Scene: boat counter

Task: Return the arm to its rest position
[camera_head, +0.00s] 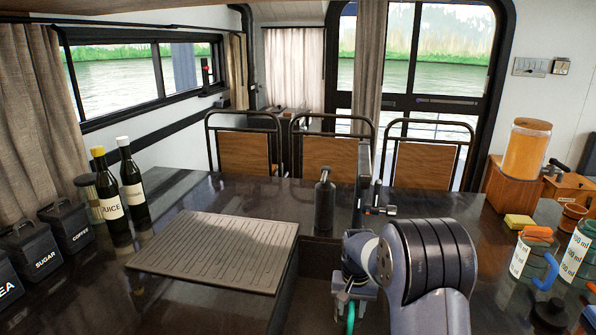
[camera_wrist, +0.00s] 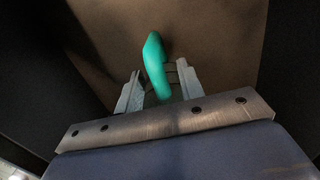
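My gripper (camera_wrist: 158,88) points down into the dark sink recess, its two pale fingers apart in the wrist view. A teal curved piece (camera_wrist: 156,62), like a handle, lies between the fingers. Small gaps seem to show on both sides of it. What it belongs to is hidden. In the head view, my arm (camera_head: 428,262) reaches over the sink (camera_head: 312,275) at the lower middle.
A tap (camera_head: 365,190) and a dark dispenser bottle (camera_head: 324,202) stand behind the sink, close to my arm. A ridged drying mat (camera_head: 215,250) lies left, with bottles (camera_head: 131,185) and canisters (camera_head: 68,226) beyond. Mugs (camera_head: 519,258) and a yellow sponge (camera_head: 519,221) are at right.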

